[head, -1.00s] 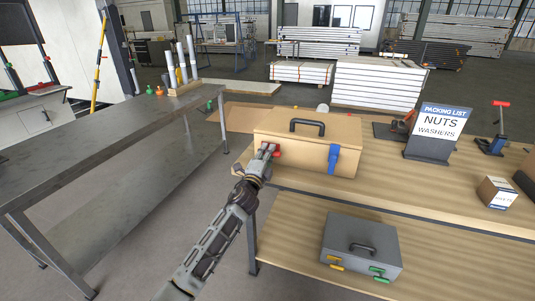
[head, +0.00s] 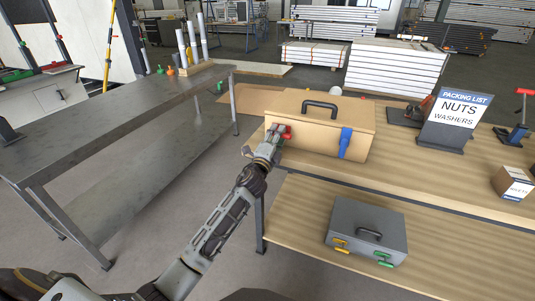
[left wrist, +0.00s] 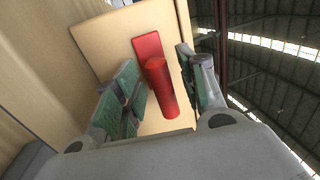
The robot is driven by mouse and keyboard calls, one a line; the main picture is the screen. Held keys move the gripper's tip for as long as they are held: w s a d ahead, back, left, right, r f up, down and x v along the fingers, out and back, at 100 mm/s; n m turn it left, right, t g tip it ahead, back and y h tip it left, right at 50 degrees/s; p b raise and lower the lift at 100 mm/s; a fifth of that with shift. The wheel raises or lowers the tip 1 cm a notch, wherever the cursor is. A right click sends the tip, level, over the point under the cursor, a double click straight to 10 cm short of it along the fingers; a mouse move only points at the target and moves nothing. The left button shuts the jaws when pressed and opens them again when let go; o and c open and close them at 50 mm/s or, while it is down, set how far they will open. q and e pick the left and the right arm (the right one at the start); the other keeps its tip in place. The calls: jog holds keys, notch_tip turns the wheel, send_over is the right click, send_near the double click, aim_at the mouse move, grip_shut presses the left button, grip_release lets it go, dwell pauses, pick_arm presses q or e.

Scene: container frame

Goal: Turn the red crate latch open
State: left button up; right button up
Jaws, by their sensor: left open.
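The tan crate (head: 312,118) with a dark top handle stands on the wooden bench. Its red latch (head: 286,132) is at the left of its front face, and a blue latch (head: 345,143) hangs at the right. My left gripper (head: 272,140) is at the red latch in the head view. In the left wrist view my left gripper (left wrist: 158,98) is open, with its green-padded fingers on either side of the red latch (left wrist: 160,85). A gap shows between the latch and the right finger; contact with the left finger is unclear. My right gripper is not in view.
A grey case (head: 365,235) with yellow and green latches sits on the lower shelf. A packing-list sign (head: 452,120) and a small box (head: 512,184) stand to the right on the bench. A grey metal table (head: 110,120) is at the left, with floor between.

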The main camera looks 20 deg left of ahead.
pick_arm(q)
jog(key=s+f, duration=0.2)
jog(key=s, duration=0.8)
jog(key=shift+s+a, duration=0.15)
jog(key=shift+s, duration=0.2)
jog(key=shift+f, duration=0.1)
dwell(0.6)
